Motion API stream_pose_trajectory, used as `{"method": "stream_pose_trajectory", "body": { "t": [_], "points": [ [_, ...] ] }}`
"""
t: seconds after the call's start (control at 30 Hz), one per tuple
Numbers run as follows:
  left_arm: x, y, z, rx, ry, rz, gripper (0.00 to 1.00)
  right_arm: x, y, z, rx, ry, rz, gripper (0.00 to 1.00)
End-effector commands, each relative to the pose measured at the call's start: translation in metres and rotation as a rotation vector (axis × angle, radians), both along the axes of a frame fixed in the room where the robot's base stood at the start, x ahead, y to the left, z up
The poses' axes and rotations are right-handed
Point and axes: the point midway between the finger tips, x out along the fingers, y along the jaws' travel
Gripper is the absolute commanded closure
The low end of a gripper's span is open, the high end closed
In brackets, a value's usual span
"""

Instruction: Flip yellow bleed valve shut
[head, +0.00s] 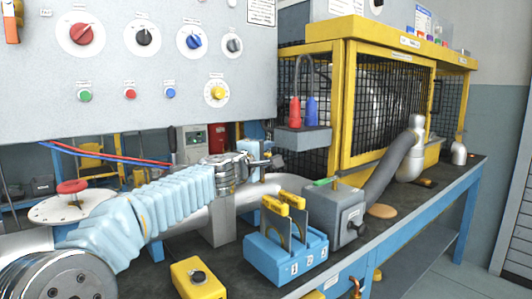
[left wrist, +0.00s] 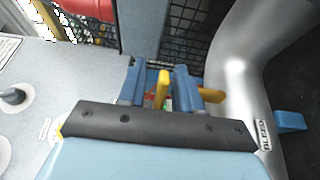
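My left gripper (head: 260,165) reaches in from the left, in front of the silver pipe (head: 265,189). In the left wrist view its two blue fingers (left wrist: 160,82) stand apart. A yellow lever (left wrist: 163,90) shows between them, with a gap visible on each side. Another yellow piece (left wrist: 211,95) sticks out to the right of the right finger; I cannot tell if both belong to one valve. A "BLEED" label (left wrist: 264,135) is on the silver pipe beside them. In the head view the valve is mostly hidden by my gripper. My right gripper is not in view.
A grey control panel (head: 150,115) with knobs hangs above my arm. A yellow mesh cage (head: 345,100) stands behind on the right. A blue holder (head: 270,262) with yellow-topped plates, a grey box (head: 347,212) and a yellow box (head: 198,280) crowd the bench front.

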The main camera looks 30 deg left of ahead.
Motion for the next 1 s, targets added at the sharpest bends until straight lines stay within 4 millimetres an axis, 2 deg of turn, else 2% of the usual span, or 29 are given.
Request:
{"method": "stream_pose_trajectory", "body": {
  "t": [0.2,0.4,0.43,0.83,1.0],
  "points": [
    [0.0001,0.0,-0.0002,0.0,0.0,0.0,0.68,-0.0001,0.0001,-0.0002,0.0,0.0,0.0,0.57],
    [-0.0001,0.0,-0.0003,0.0,0.0,0.0,0.98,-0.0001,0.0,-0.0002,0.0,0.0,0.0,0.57],
    [0.0,0.0,-0.0004,0.0,0.0,0.0,1.0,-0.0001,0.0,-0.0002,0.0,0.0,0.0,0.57],
    [-0.001,0.0005,-0.0007,0.001,-0.001,-0.019,1.0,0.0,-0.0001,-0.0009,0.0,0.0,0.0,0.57],
    [-0.0077,-0.0002,-0.0026,0.001,-0.001,-0.146,1.0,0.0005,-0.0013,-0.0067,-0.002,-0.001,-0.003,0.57]
  ]
}}
